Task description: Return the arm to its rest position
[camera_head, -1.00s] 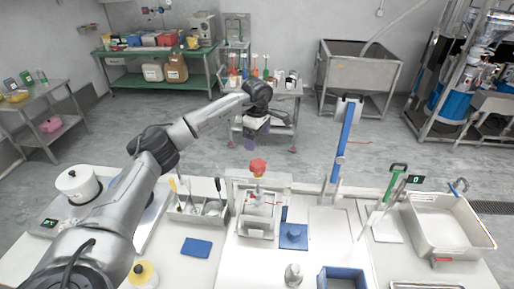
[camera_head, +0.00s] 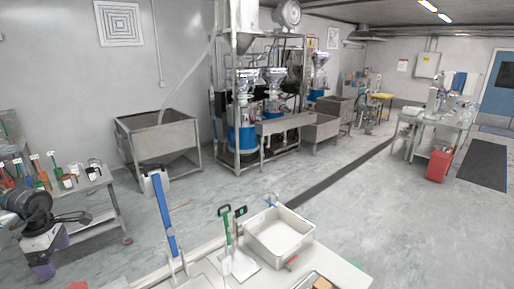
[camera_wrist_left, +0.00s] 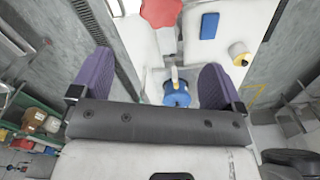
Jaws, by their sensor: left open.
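My left arm's end shows at the left edge of the head view, with the left gripper (camera_head: 45,267) pointing down beside the front of the work table. In the left wrist view, the purple fingers of the left gripper (camera_wrist_left: 155,76) stand wide apart with nothing held between them. A blue round object (camera_wrist_left: 177,93) shows beyond the gap between the fingers, apart from them. My right gripper is in neither view.
A white bin (camera_head: 279,236), a blue upright tool (camera_head: 165,216) and a green-handled tool (camera_head: 226,232) stand on the table. A steel cart (camera_head: 96,208) is near the gripper.

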